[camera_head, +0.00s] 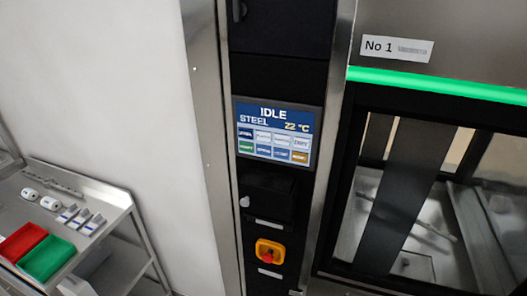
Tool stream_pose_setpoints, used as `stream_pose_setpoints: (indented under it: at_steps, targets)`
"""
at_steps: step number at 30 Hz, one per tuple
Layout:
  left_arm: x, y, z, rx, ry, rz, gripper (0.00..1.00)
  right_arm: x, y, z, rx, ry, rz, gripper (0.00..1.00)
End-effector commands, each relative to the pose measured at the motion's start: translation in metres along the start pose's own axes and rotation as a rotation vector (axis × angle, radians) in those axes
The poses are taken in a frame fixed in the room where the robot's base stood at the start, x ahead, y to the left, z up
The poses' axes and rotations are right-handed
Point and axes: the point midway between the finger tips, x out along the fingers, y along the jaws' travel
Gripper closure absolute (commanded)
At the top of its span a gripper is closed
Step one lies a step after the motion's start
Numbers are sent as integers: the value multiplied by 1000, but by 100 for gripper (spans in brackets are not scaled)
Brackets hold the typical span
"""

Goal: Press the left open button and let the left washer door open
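The control panel screen (274,131) of the washer reads "IDLE", "STEEL" and "22 °C". Two rows of small coloured touch buttons (273,145) sit on its lower half; most of their labels are too small to read. The washer door (397,190) on the right has a dark frame and a glass window, and looks shut. Through the glass, a pale metal interior shows. A sign (396,48) above it reads "No 1", and a green light strip (440,85) glows below the sign. Neither of my grippers is in view.
An orange and red emergency knob (268,252) sits below the screen, under a black box with a small knob (244,201). At the left, a metal cart (115,215) carries a red bin (22,242), a green bin (47,258) and several small items. White wall stands between.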

Motion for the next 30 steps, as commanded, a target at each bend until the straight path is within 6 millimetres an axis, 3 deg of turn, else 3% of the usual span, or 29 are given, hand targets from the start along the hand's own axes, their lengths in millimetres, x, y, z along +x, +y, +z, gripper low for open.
stream_pose_setpoints:
  at_steps: [1, 5, 30]
  targets:
    - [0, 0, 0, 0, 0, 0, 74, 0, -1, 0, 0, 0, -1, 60]
    - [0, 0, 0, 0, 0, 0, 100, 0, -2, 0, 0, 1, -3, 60]
    - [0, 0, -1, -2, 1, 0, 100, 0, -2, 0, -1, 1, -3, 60]
